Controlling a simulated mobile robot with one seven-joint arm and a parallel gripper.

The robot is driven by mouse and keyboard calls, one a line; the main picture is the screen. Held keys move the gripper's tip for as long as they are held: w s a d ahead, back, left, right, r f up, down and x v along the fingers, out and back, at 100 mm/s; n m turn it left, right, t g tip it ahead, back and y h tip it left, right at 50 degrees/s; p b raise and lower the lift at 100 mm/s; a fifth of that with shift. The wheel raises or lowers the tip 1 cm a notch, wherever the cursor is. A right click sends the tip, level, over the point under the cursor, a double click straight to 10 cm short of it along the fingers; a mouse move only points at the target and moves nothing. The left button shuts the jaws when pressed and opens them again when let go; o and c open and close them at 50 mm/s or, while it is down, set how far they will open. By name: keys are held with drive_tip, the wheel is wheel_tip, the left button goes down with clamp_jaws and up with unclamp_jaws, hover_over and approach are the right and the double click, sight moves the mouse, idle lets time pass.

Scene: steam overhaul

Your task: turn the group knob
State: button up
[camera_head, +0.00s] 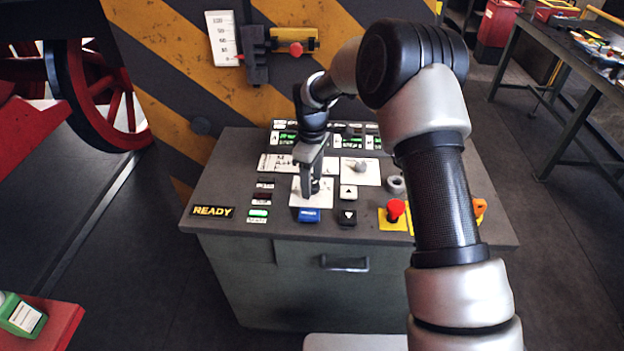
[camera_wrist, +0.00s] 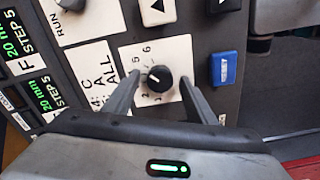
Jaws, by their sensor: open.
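The group knob, as I take it, is a round black knob (camera_wrist: 157,79) with a white pointer mark, in the middle of the wrist view. It stands on a white numbered plate (camera_wrist: 145,55), and the pointer faces up and left. My gripper (camera_wrist: 160,80) is open, with one finger on each side of the knob; whether either touches is unclear. In the head view my gripper (camera_head: 311,187) is over the same white plate (camera_head: 324,201) on the console, and the knob is mostly hidden.
The console (camera_head: 260,222) also carries a blue RESET button (camera_head: 309,215), up and down arrow buttons (camera_head: 348,191), a grey knob (camera_head: 360,166), a grey ring (camera_head: 396,185) and a red mushroom button (camera_head: 395,209). Lit displays (camera_head: 285,138) and a striped panel (camera_head: 180,60) stand behind.

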drive_tip(key=c, duration=1)
drive_tip(key=shift+c, duration=0.2)
drive_tip(key=shift+m, duration=0.3)
drive_tip(key=shift+m+b, duration=0.65)
drive_tip(key=shift+m, duration=0.55)
drive_tip(key=shift+m+b, duration=0.3)
drive_tip(key=shift+m, duration=1.1)
drive_tip(key=shift+r, duration=0.1)
drive_tip(key=o, duration=1)
